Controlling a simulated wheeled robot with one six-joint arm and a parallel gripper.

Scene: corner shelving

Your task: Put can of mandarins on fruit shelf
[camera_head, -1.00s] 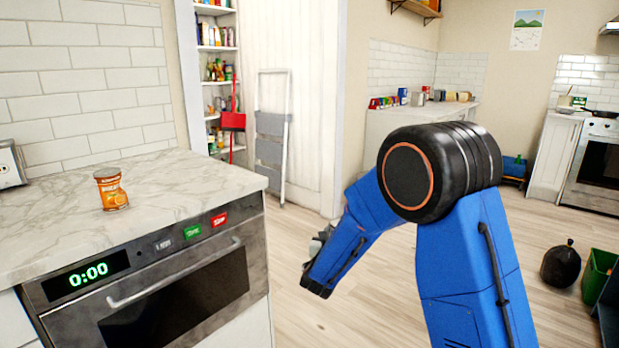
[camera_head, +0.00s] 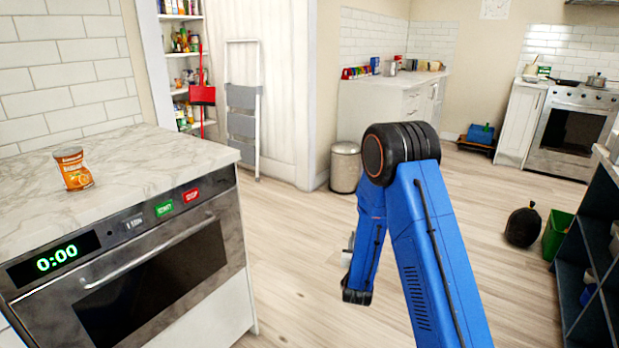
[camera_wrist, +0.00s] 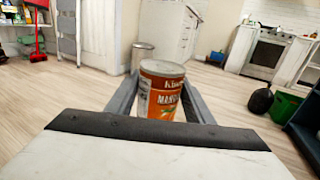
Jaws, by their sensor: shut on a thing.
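A can of mandarins (camera_wrist: 161,92) with an orange label, partly reading "MAN", stands between the grey fingers of my gripper (camera_wrist: 161,100) in the wrist view. My gripper is shut on it. The can's lower part is hidden behind the front of my gripper. In the head view my arm hides most of my gripper and the can. A similar orange-labelled can (camera_head: 73,170) stands on the marble counter at the left, apart from my gripper. White pantry shelves (camera_head: 186,92) with many goods show at the back left. I cannot tell which shelf is for fruit.
An oven (camera_head: 150,265) is under the counter (camera_head: 150,160). A red dustpan (camera_head: 202,95), a folded step ladder (camera_head: 242,95) and a metal bin (camera_head: 345,167) stand at the back. A dark shelf unit (camera_head: 575,262), green bin (camera_head: 556,234) and black bag (camera_head: 523,226) are at the right. The middle floor is clear.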

